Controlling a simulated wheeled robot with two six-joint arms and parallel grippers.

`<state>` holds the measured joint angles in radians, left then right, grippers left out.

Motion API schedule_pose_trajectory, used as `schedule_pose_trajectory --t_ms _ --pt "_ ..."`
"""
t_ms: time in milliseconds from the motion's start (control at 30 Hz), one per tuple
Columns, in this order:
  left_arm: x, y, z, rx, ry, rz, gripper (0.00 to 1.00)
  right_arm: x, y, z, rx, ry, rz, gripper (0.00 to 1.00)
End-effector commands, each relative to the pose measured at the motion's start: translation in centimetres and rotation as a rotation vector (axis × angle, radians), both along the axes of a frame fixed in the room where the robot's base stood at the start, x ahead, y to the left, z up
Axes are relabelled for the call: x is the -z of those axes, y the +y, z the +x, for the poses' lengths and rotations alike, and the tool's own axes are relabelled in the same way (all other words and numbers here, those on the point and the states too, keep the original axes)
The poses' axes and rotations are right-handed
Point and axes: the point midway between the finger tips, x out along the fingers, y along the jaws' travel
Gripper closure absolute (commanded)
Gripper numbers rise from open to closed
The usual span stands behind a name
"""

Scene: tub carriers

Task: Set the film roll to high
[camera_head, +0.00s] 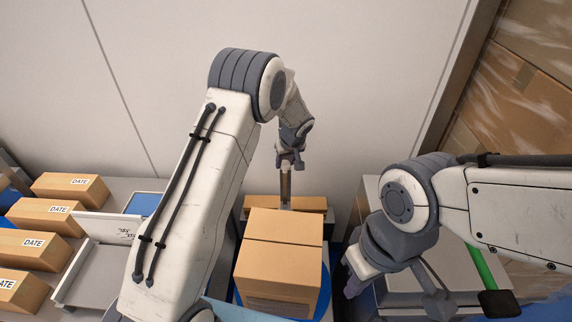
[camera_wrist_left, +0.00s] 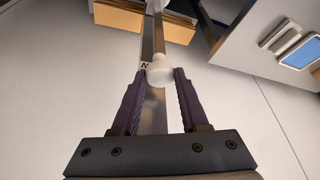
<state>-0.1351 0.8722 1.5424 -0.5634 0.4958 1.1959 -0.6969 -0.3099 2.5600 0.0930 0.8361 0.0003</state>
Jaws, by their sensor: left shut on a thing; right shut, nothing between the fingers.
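A white rounded knob (camera_wrist_left: 160,71) sits on a metal post in the left wrist view, with a partly covered label showing a letter beside it. My left gripper (camera_wrist_left: 163,80) is shut on this knob, one purple finger on each side. In the head view my left gripper (camera_head: 289,163) is at the top of the upright metal post (camera_head: 285,187), behind a cardboard box, and hides the knob. My right gripper (camera_head: 355,277) is shut and empty, low at the right of the box. I cannot make out a film roll for certain.
A closed cardboard box (camera_head: 282,255) stands in front of the post on a blue round surface. Several boxes marked DATE (camera_head: 70,187) lie at the left beside a grey tray (camera_head: 92,275). Large wrapped cartons (camera_head: 525,95) stand at the right. A plain wall is behind.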

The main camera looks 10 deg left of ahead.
Motion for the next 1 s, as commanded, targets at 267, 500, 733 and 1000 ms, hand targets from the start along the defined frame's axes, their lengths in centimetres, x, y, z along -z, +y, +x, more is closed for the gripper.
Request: schedule_pose_trajectory --t_ms 267,500,733,1000 --pt "-7.2 -0.1 0.2 0.000 -0.009 -0.002 1.00 -1.6 0.0 0.0 0.001 0.000 0.000 1.00" --pt "-12.0 -0.1 0.2 0.001 -0.008 -0.002 1.00 -2.8 0.0 0.0 0.001 0.000 0.000 1.00" --pt "-14.0 -0.1 0.1 0.002 -0.006 0.000 1.00 -3.2 0.0 0.0 0.002 0.000 0.000 1.00" --pt "-14.3 0.0 0.2 0.001 -0.009 0.000 1.00 -3.2 0.0 0.0 0.002 0.000 0.000 1.00"
